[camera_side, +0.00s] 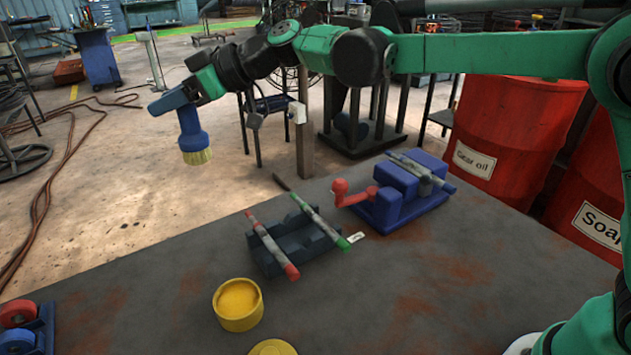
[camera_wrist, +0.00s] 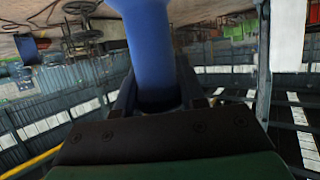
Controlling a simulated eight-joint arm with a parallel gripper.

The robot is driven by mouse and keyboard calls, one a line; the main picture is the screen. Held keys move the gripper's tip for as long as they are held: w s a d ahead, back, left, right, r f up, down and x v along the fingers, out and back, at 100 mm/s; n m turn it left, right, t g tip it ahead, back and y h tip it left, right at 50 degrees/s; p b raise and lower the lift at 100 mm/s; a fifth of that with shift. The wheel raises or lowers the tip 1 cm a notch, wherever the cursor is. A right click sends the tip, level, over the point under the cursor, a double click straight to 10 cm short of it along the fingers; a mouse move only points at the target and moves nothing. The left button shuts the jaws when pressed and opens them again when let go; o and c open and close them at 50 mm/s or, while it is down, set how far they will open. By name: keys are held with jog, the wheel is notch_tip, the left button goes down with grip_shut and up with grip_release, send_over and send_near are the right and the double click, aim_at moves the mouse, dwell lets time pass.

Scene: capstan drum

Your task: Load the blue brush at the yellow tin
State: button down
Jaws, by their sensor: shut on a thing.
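The blue brush (camera_side: 190,130) hangs from my gripper (camera_side: 180,102) in the side view, upright with its tan bristles pointing down. My gripper is shut on its handle, high in the air at the upper left of the picture. The blue handle (camera_wrist: 152,50) also fills the middle of the wrist view, between the jaws; the bristles are out of that view. The yellow tin (camera_side: 238,304) stands open on the table, with yellow filling inside. The brush is well above and apart from the tin.
A round yellow lid (camera_side: 272,348) lies at the table's front edge. A dark rack (camera_side: 290,242) carries a red-ended and a green-ended rod. A blue block device with a red crank (camera_side: 398,190) stands behind it. Red and blue rollers (camera_side: 22,325) sit front left. The table's right part is clear.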

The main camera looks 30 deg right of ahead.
jog(key=shift+s+a+r, duration=0.1)
jog(key=shift+r, duration=0.15)
jog(key=shift+s+a+f, duration=0.3)
jog(key=shift+s+f, duration=1.85)
jog(key=shift+f, duration=0.45)
jog(key=shift+s+a+f, duration=0.3)
jog(key=shift+s+f, duration=1.8)
jog(key=shift+f, duration=0.55)
jog(key=shift+s+a+f, duration=0.3)
jog(key=shift+s+f, duration=1.85)
jog(key=shift+f, duration=0.45)
jog(key=shift+f, duration=0.5)
jog(key=shift+r, duration=0.1)
notch_tip(320, 180, up, 7)
jog(key=shift+d, duration=0.1)
